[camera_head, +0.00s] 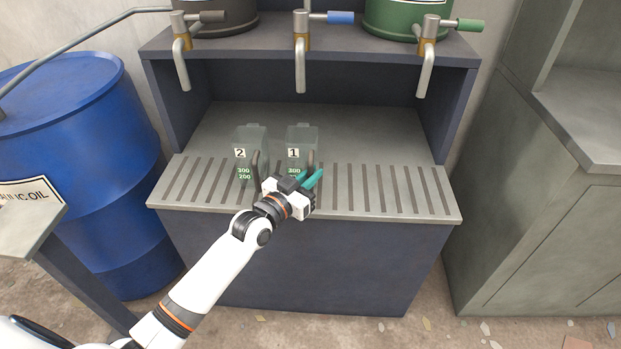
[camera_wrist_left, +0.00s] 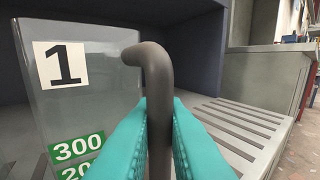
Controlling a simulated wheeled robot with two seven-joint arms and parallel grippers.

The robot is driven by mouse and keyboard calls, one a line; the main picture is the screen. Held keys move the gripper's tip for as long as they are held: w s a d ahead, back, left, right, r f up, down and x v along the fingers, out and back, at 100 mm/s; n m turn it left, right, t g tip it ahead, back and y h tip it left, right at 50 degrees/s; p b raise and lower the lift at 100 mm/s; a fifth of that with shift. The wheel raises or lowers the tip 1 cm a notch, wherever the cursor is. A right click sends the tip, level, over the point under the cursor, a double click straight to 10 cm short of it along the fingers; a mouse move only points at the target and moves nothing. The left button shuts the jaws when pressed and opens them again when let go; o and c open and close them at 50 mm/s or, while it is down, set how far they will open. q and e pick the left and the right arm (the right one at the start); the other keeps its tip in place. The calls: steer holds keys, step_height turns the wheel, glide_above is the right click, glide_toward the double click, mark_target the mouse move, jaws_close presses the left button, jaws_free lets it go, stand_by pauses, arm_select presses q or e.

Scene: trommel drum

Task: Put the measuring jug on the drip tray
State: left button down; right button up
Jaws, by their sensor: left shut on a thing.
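Two clear measuring jugs stand side by side at the slotted drip tray (camera_head: 385,190). Jug 1 (camera_head: 303,137) is the right one, with a white "1" label and green marks. Jug 2 (camera_head: 251,140) is to its left, upright, with its dark handle toward me. My left gripper (camera_head: 312,181) is shut on the handle of jug 1, its teal fingers on either side of the grey handle (camera_wrist_left: 155,75) in the wrist view. The gripper hides the lower front of jug 1, so I cannot tell whether its base touches the tray. My right gripper is not in view.
Three taps hang over the tray, with grey, blue (camera_head: 301,45) and green (camera_head: 430,45) handles. A blue oil drum (camera_head: 80,150) stands at the left and a grey cabinet (camera_head: 550,190) at the right. The right part of the tray is clear.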

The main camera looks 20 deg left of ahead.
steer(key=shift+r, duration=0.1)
arm_select(q)
steer(key=c, duration=1.8)
jaws_free()
steer(key=shift+f, duration=0.1)
steer(key=o, duration=0.3)
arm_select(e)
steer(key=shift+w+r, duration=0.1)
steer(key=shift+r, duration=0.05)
arm_select(q)
steer(key=shift+o, duration=0.2)
